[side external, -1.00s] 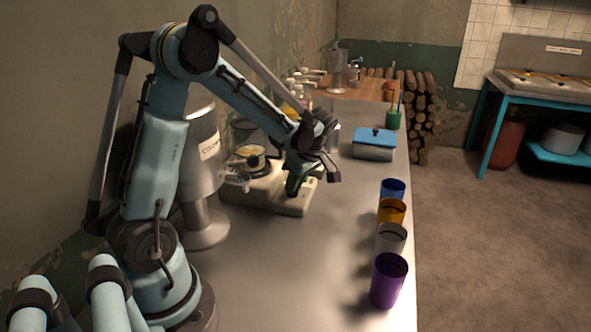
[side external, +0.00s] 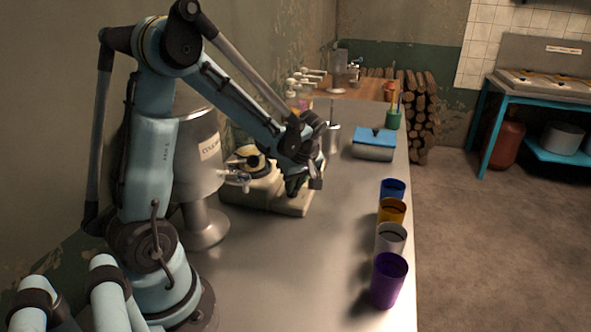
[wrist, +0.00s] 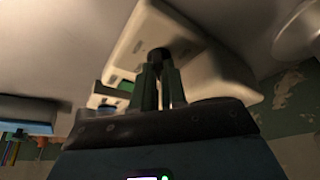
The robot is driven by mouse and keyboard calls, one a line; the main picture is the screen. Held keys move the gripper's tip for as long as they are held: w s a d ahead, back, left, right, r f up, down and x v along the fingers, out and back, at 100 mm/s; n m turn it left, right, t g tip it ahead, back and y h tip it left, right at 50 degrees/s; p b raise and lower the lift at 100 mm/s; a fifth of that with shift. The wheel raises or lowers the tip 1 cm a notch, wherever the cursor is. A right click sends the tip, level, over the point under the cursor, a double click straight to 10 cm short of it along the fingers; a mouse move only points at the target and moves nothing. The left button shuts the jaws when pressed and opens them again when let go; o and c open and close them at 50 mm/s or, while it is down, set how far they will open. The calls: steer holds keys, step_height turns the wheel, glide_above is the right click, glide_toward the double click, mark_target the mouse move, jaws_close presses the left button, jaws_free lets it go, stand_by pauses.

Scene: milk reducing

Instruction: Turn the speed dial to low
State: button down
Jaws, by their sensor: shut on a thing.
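The cream appliance (side external: 293,207) sits on the metal counter, left of its middle, with a round pan-like part (side external: 247,160) on top. In the wrist view its pale panel (wrist: 215,75) shows close up, tilted. My gripper (wrist: 159,67) is shut on a small dark knob (wrist: 158,53) on this panel, which looks like the speed dial. The dial's marks and setting cannot be read. In the side view my gripper (side external: 297,186) is low over the appliance's front part, and its fingers hide the dial.
A large metal dispenser (side external: 198,160) stands left of the appliance. Blue (side external: 393,187), orange (side external: 391,211), white (side external: 390,240) and purple (side external: 388,285) cups line the right edge. A blue-lidded box (side external: 374,145) and metal cylinder (side external: 333,140) stand behind. The counter's front middle is clear.

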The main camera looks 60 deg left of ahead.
steer(key=c, duration=1.2)
jaws_free()
steer(key=shift+r, duration=0.1)
steer(key=v, duration=1.1)
steer(key=shift+d+r, duration=0.15)
steer(key=shift+r, duration=0.25)
